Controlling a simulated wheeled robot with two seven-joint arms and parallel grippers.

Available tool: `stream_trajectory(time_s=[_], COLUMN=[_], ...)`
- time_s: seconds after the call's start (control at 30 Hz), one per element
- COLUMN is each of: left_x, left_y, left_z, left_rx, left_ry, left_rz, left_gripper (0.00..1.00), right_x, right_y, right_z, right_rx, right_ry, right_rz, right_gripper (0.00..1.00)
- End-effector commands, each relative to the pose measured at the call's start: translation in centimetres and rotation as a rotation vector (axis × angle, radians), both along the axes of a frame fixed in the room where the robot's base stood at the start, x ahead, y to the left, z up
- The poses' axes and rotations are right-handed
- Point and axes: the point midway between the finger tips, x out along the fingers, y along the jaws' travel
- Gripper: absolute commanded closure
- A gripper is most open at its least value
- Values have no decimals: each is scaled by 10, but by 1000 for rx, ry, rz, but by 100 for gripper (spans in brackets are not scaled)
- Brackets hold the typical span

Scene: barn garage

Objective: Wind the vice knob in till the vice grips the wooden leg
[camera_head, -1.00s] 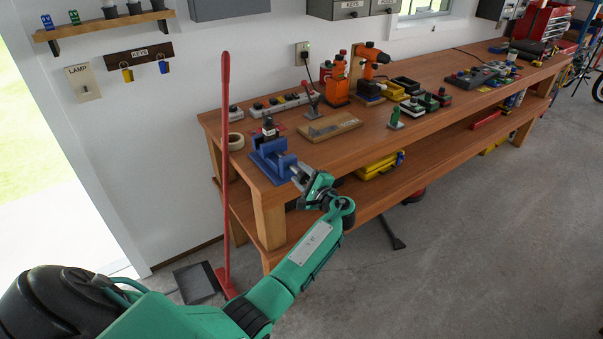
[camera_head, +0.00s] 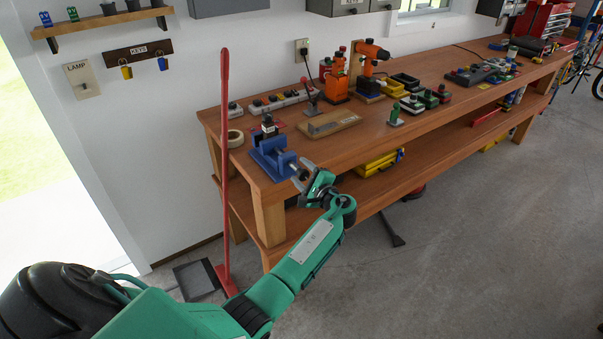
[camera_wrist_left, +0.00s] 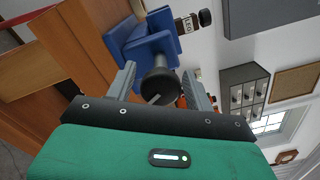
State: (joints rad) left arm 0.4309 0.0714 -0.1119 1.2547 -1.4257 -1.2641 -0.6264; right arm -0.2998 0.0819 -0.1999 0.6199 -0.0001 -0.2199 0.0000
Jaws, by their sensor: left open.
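The blue vice (camera_head: 268,160) is mounted on the near left end of the workbench. A dark upright piece with a white label (camera_head: 268,124) stands at its jaws; in the left wrist view the label (camera_wrist_left: 187,24) seems to read LEG. I cannot tell whether the jaws touch it. The black vice knob (camera_wrist_left: 158,87) faces my left wrist camera. My left gripper (camera_head: 302,175) is open in front of the vice, its two grey fingers (camera_wrist_left: 159,78) on either side of the knob with gaps beside it. My right gripper is out of view.
A red-handled broom (camera_head: 225,170) leans beside the bench's left end.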

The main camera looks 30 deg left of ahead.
Motion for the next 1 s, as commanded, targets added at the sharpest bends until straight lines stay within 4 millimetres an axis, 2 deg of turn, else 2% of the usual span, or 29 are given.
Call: stream_trajectory(time_s=[0.17, 0.4, 0.6, 0.77, 1.0], left_x=[-11, -33, -45, -50, -51], left_y=[-28, -80, -111, -122, -124], left_z=[-4, -5, -3, -2, -1], left_rx=[-3, -4, -3, -1, 0], left_ry=[-1, -1, 1, 1, 1], left_rz=[-2, -4, -3, 0, -1], left_gripper=[47, 47, 47, 47, 47], right_x=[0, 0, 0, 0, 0], right_y=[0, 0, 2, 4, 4], right_z=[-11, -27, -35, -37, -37], right_rx=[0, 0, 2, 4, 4], right_ry=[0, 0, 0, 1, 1], right_rz=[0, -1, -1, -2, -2], right_gripper=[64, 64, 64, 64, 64])
